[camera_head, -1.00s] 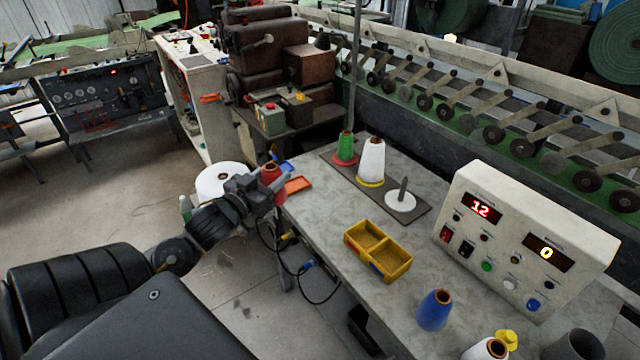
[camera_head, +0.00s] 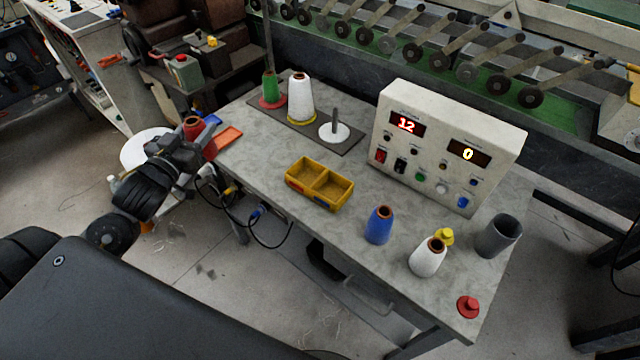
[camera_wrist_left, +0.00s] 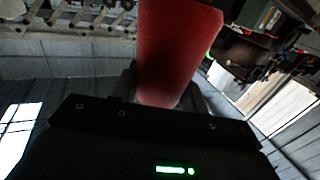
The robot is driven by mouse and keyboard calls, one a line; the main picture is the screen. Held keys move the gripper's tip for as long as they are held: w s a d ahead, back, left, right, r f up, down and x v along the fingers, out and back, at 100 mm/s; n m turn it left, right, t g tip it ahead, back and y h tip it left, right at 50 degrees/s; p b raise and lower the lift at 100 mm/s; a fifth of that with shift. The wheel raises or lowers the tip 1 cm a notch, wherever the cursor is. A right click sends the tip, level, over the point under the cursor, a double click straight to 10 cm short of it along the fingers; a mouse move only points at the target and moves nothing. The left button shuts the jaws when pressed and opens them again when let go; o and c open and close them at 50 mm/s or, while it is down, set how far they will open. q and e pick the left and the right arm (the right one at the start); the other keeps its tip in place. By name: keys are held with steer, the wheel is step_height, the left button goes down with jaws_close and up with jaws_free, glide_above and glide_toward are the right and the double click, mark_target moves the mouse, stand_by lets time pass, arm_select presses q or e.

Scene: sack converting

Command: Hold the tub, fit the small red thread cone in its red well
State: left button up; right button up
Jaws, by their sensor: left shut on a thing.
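The small red thread cone (camera_head: 192,128) is upright in my left gripper (camera_head: 190,142), just off the table's left end. The cone also fills the upper middle of the left wrist view (camera_wrist_left: 175,50), with the fingers shut around its lower part. The yellow tub (camera_head: 318,196) sits on the table, right of and apart from the gripper. It has two wells, both appearing empty, and small coloured marks on its front wall. My right gripper is not in view.
A green cone (camera_head: 269,87) and a white cone (camera_head: 300,98) stand on a dark board behind the tub. A control box (camera_head: 450,145) stands behind right. A blue cone (camera_head: 379,226), another white cone (camera_head: 428,257) and a grey cup (camera_head: 498,236) are front right. An orange tray (camera_head: 228,138) lies near the gripper.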

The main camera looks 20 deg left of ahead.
mark_target(210, 144)
arm_select(q)
steer(key=d+f, duration=0.2)
steer(key=d, duration=0.1)
steer(key=shift+s+d+f, duration=0.1)
steer(key=shift+s+f, duration=0.05)
steer(key=shift+f, duration=0.15)
steer(key=w+d+r+h, duration=0.1)
steer(key=d, duration=0.9)
steer(key=w+d+m, duration=0.1)
steer(key=d, duration=1)
steer(key=shift+w+r+h, duration=0.3)
steer(key=shift+r+h, duration=0.05)
steer(key=shift+h, duration=0.05)
